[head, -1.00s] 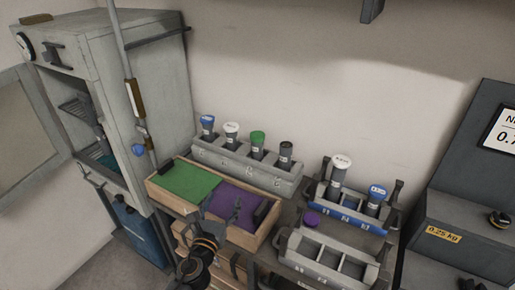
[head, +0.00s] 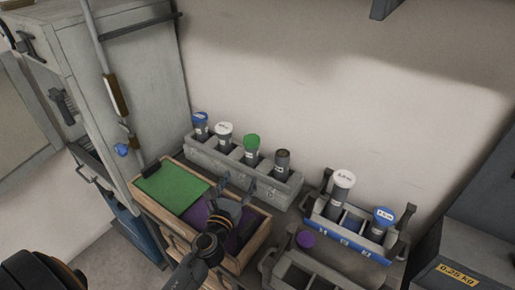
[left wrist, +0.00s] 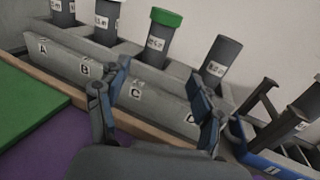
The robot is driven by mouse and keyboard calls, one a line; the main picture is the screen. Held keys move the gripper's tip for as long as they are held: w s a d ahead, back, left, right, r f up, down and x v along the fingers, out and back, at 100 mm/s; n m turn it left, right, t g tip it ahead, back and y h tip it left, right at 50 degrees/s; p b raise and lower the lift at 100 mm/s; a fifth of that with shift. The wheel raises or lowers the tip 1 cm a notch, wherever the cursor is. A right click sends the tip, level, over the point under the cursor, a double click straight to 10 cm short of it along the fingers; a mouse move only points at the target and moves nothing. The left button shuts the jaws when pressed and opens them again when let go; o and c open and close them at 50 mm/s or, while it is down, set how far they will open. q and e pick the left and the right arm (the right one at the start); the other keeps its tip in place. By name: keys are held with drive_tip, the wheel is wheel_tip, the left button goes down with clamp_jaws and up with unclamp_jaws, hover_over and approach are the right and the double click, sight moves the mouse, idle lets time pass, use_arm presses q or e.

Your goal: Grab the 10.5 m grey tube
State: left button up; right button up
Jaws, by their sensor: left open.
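The grey-capped tube (head: 282,163) stands upright at the right end of a grey rack (head: 230,168) against the wall. In the left wrist view the grey tube (left wrist: 220,58) stands behind slot letter D; its label is too small to read surely. My left gripper (head: 237,188) is open and empty, in front of the rack and above the purple part of a wooden tray. In the left wrist view my left gripper (left wrist: 158,82) has its fingers spread before the rack's lettered face, apart from the grey tube. My right gripper is not in view.
The rack also holds blue-capped (head: 201,125), white-capped (head: 224,133) and green-capped (head: 251,148) tubes. The wooden tray (head: 153,208) lies left.

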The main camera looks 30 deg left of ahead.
sight(250, 156)
use_arm(q)
drive_tip(key=w, duration=0.3)
drive_tip(key=w+a, duration=0.1)
drive_tip(key=w, duration=0.4)
drive_tip(key=shift+w+a+r+p, duration=0.1)
drive_tip(key=shift+w+a+p, duration=0.2)
drive_tip(key=shift+w+a, duration=0.1)
drive_tip(key=w, duration=0.2)
drive_tip(key=w+a, duration=0.1)
drive_tip(key=w, duration=0.1)
drive_tip(key=shift+w, duration=0.3)
drive_tip(key=shift+s, duration=0.1)
drive_tip(key=c, duration=0.4)
clamp_jaws()
